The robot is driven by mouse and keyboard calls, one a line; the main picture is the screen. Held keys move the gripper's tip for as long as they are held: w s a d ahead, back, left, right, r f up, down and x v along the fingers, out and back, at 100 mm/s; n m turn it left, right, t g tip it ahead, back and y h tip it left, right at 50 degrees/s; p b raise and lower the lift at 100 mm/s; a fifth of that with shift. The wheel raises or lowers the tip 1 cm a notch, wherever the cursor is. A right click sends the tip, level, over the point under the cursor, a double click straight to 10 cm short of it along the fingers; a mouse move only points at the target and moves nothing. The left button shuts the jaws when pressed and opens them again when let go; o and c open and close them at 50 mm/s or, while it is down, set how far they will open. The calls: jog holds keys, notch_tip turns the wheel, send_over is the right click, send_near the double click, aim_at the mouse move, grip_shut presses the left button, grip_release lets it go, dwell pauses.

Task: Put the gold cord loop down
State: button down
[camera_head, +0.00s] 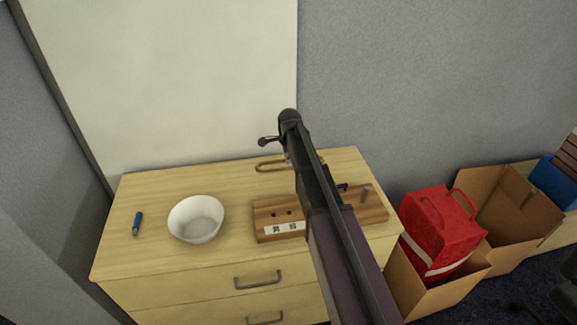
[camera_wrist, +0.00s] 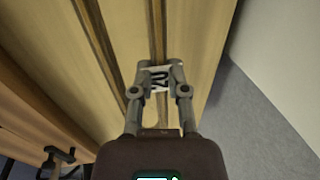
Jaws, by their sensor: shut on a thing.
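The gold cord loop (camera_head: 272,166) shows as a long thin loop over the back of the dresser top in the head view. My gripper (camera_head: 277,145) is above the back of the dresser. I cannot tell whether the loop touches the dresser top.
A wooden block (camera_head: 263,216) with holes and a label stands at the dresser's front right, partly behind my arm. A white bowl (camera_head: 196,219) and a blue marker (camera_head: 137,223) are to the left. The back left is clear. Cardboard boxes (camera_head: 500,205) and a red bag (camera_head: 440,235) stand right.

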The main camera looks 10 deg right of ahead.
jog(key=shift+f, duration=0.15)
jog(key=shift+f+b, duration=1.75)
jog(key=shift+b, duration=0.15)
jog(key=c, duration=0.6)
grip_release()
jog(key=shift+c, duration=0.2)
jog(key=shift+r, duration=0.15)
notch_tip(320, 180, up, 12)
jog(key=s+p, duration=0.2)
jog(key=p, duration=1)
jog(key=shift+s+f, duration=0.15)
jog(key=shift+f, duration=0.05)
